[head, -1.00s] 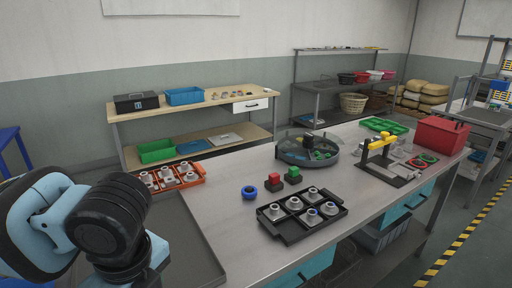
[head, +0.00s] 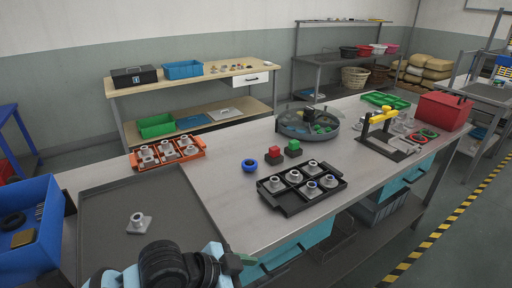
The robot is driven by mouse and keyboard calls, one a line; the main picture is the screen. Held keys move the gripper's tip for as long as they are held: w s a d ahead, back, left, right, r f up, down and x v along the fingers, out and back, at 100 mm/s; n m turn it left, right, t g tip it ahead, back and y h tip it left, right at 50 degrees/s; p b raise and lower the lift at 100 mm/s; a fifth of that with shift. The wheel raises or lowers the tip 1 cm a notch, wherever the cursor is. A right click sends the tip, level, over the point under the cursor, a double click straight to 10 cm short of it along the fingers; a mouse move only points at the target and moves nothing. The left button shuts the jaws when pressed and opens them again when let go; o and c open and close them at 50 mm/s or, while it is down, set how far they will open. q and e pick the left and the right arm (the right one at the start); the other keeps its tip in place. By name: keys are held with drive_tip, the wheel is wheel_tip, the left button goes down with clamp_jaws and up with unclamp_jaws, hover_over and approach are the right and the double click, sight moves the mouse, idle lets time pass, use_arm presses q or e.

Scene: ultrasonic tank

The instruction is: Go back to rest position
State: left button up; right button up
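My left arm comes in at the bottom edge, over the near side of the dark grey tray (head: 105,195). Its black and light-blue links show, with a dark end part near the tray's right corner. The fingers of my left gripper cannot be made out clearly. A flanged metal part (head: 138,223) sits upright on the tray, apart from my arm. My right gripper is not in view.
A blue bin (head: 50,200) stands left of the tray. An orange rack (head: 198,152), a black rack (head: 280,203) of flanged parts, a blue ring (head: 249,165), a round tank (head: 290,131) and a red box (head: 443,110) stand on the table.

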use_arm(q)
drive_tip(key=s+a+f+n+t+y, duration=0.1)
drive_tip(key=a+f+n+t, duration=0.25)
drive_tip(key=f, duration=0.35)
drive_tip(key=s+a+f+n+t+y, duration=0.1)
drive_tip(key=a+f+n+t, duration=0.1)
drive_tip(key=a+f+n, duration=0.4)
drive_tip(key=s+a+f+n+y, duration=0.3)
drive_tip(key=s+a+f+y, duration=0.2)
drive_tip(key=s+a+f, duration=0.5)
drive_tip(key=s+f, duration=0.3)
drive_tip(key=shift+s+a+y, duration=0.2)
drive_tip(key=shift+s+y, duration=0.2)
